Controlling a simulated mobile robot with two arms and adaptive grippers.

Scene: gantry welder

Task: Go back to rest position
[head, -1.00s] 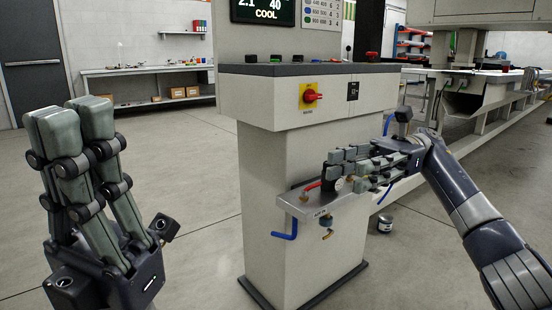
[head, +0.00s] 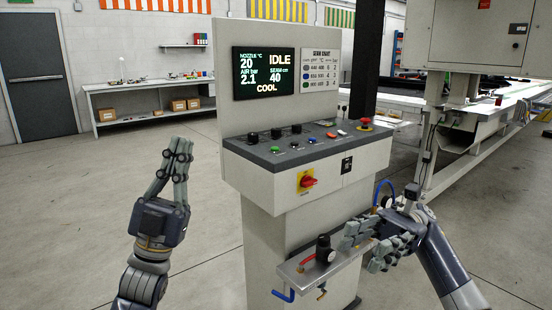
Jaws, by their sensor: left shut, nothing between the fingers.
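My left gripper (head: 181,146) is raised in open air left of the control console (head: 268,175). Its fingers point up, are closed together and hold nothing. My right gripper (head: 362,247) is beside the metal shelf (head: 322,272) on the console's front, its fingers pointing left. They are close to the black knob (head: 324,249) of the regulator on that shelf; whether they touch is unclear. The fingers overlap in view, so their opening is hard to judge. A red lever (head: 308,262) sits on the shelf left of the knob.
The console screen (head: 264,74) reads IDLE and COOL, with air 2.1. A red-and-yellow switch (head: 307,181) is on its front. A gantry machine (head: 470,45) stands at right. A workbench (head: 150,84) lines the back wall. The floor at left is clear.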

